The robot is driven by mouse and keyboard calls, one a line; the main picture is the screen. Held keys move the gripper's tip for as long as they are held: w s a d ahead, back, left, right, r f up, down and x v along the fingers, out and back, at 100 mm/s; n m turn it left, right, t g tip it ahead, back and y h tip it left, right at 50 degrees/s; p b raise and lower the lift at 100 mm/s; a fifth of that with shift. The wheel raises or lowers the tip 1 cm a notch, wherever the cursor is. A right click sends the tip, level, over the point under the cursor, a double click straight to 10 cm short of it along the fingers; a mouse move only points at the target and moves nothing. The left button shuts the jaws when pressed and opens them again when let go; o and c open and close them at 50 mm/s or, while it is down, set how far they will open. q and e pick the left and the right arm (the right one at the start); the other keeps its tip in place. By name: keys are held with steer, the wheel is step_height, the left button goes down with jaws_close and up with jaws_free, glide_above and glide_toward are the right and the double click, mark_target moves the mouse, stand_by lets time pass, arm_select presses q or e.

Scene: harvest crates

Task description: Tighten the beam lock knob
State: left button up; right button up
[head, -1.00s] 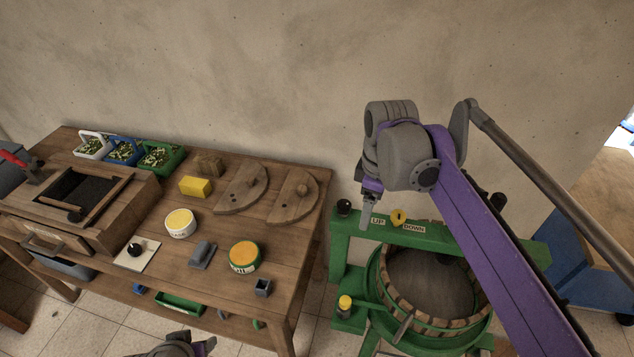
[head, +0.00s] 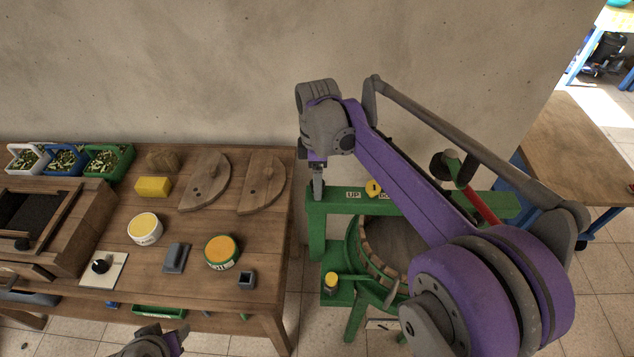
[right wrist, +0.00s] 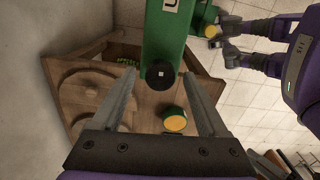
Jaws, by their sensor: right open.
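The beam lock knob (right wrist: 161,74) is black and round with a pale mark at its centre. It sits on the end of the green press beam (head: 335,205). In the head view my right gripper (head: 318,187) hangs over that end and hides the knob. In the right wrist view my right gripper (right wrist: 160,105) is open, and the knob shows between its two fingers with gaps on both sides. I cannot tell the remaining distance in depth. My left gripper (head: 160,340) shows only partly at the bottom edge; its jaws are unclear.
A yellow pointer (head: 374,188) sits on the beam between UP and DOWN labels. A wooden basket (head: 367,250) stands under the beam. A yellow-topped post (head: 331,280) is in front. The workbench (head: 200,225) on the left holds wooden half-lids, tins and small crates.

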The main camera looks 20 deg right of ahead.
steer(key=shift+f, duration=0.7)
jaws_close()
